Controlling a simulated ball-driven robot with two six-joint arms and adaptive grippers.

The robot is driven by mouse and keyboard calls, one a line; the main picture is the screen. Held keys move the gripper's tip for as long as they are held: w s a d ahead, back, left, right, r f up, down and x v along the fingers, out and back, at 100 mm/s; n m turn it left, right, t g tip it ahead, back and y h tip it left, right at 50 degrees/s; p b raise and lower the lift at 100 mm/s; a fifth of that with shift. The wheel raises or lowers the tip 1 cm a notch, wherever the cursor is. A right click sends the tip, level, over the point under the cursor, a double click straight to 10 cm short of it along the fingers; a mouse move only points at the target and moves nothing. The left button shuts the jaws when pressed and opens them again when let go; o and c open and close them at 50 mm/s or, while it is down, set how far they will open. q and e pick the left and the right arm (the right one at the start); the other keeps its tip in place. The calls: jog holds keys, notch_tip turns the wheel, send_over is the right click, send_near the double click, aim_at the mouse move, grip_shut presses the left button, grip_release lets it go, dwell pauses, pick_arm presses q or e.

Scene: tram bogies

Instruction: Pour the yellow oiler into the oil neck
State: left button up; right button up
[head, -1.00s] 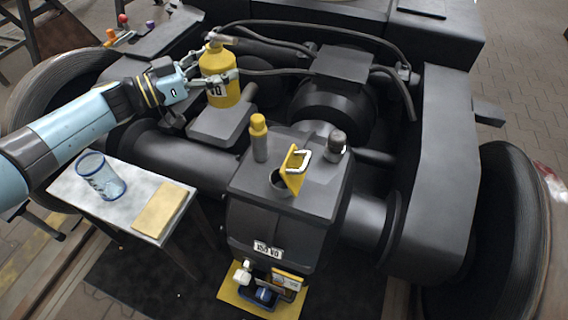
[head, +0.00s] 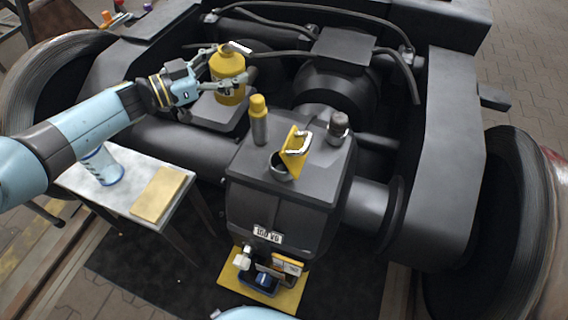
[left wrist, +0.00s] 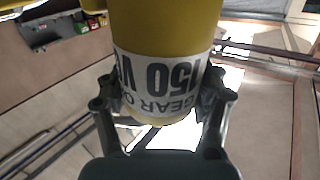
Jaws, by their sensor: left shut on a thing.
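The yellow oiler (head: 228,66) is upright in my left gripper (head: 226,82), held above the bogie behind and left of the gearbox. In the left wrist view the oiler (left wrist: 165,30) fills the middle, with its label reading "GEAR O…" and "150 V…", and both fingers of my left gripper (left wrist: 165,100) press on its sides. The oil neck (head: 281,165) is a round opening on top of the gearbox (head: 285,205), with a yellow flap (head: 294,150) standing open beside it. The oiler is apart from the neck. My right gripper is not in view.
A yellow-capped bottle (head: 259,120) and a dark capped fitting (head: 337,128) stand on the gearbox top near the neck. A yellow mat with small items (head: 290,300) lies below the gearbox.

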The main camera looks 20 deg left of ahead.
aim_at(235, 72)
pick_arm(q)
jog(key=shift+f, duration=0.5)
jog(key=shift+d+r+m, duration=0.15)
jog(key=shift+r+m, duration=0.25)
jog(key=shift+m, duration=0.2)
jog(key=shift+f, duration=0.1)
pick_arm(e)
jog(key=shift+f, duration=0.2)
pick_arm(q)
jog(key=shift+s+d+m, duration=0.15)
jog(key=shift+m, duration=0.25)
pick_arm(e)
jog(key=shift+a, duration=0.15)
pick_arm(q)
jog(key=shift+s+d+m+y, duration=0.25)
jog(key=shift+d+m, duration=0.2)
jog(key=shift+m, duration=0.35)
jog(key=shift+s+d+r+m+g+y+p, duration=0.15)
jog(key=shift+d+r+m+g+y+p, duration=0.25)
jog(key=shift+r+m+p, duration=0.35)
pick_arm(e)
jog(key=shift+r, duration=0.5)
